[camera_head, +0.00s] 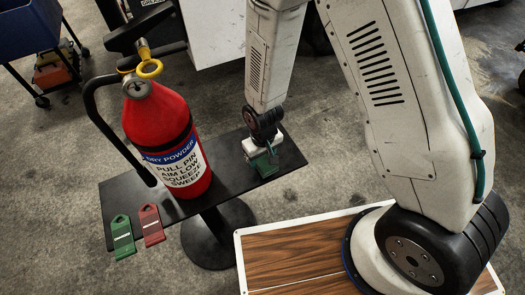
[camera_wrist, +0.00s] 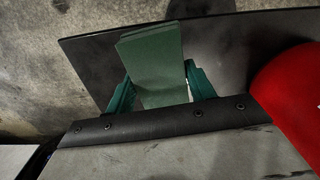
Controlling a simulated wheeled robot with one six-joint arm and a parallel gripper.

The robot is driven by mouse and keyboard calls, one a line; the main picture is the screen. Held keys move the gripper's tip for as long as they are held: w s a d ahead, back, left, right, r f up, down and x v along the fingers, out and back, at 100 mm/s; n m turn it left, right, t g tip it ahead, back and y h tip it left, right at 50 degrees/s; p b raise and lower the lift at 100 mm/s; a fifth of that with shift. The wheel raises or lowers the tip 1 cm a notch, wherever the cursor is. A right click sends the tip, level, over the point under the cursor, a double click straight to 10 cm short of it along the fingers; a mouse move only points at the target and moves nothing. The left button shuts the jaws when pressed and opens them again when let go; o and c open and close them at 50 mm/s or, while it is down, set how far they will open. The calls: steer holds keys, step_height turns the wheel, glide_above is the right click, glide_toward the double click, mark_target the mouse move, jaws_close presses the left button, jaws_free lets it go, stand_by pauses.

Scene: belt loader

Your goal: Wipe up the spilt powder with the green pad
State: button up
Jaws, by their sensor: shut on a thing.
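My gripper (camera_head: 263,162) is low over the right end of the narrow black table (camera_head: 225,168). In the wrist view its two teal fingers (camera_wrist: 160,88) are shut on the green pad (camera_wrist: 152,58), one on each side. The pad is a flat dull green block reaching out beyond the fingers. In the head view the gripper largely hides the pad, and I cannot tell whether it touches the tabletop. A small pale patch shows between the pad and the right finger in the wrist view; I cannot tell whether it is powder. No spilt powder shows clearly.
A red fire extinguisher (camera_head: 165,135) with a black hose stands on the table left of my gripper; its red side also shows in the wrist view (camera_wrist: 295,95). A green tag (camera_head: 123,238) and a red tag (camera_head: 151,226) lie at the table's left end.

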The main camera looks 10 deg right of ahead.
mark_target(263, 157)
steer(key=shift+r, duration=1.75)
steer(key=shift+w, duration=0.1)
